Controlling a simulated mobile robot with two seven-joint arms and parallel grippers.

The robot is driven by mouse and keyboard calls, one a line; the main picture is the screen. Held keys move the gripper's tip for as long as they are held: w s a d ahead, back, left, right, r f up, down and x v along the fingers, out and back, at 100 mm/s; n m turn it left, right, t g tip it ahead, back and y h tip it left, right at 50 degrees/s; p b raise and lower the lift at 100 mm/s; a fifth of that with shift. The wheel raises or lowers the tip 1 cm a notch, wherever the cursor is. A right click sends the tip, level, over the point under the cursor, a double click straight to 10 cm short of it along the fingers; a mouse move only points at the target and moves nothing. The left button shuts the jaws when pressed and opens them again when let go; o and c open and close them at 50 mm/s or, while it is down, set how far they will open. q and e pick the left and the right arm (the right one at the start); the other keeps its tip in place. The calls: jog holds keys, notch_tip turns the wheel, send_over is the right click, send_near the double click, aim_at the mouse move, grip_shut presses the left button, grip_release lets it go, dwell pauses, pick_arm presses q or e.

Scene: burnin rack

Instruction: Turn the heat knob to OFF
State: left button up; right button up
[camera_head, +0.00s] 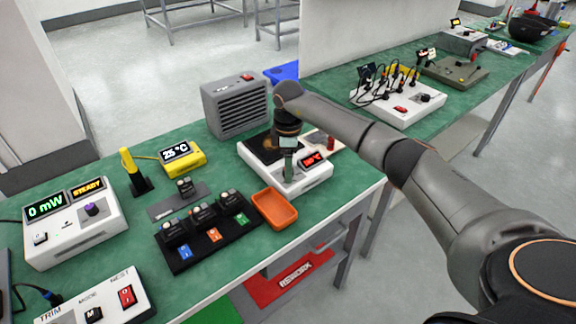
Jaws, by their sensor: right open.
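A white hot plate unit (308,180) with a dark top plate and a small red-lit display (312,160) stands near the front edge of the green bench. My right arm reaches in from the right, and my right gripper (288,174) points down at the unit's front, left of the display. The gripper is open. I cannot make out the heat knob; the gripper covers that part of the front panel. I cannot tell whether the fingers touch anything. My left gripper is not in view.
A grey fan heater box (235,108) stands behind the unit. An orange tray (274,208) is close on its left, beside a black rack (207,232) of several small modules. A yellow 25 °C meter (182,155) and a power meter (75,226) are farther left.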

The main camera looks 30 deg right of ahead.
jog(key=shift+f, duration=0.1)
grip_shut()
dwell(0.5)
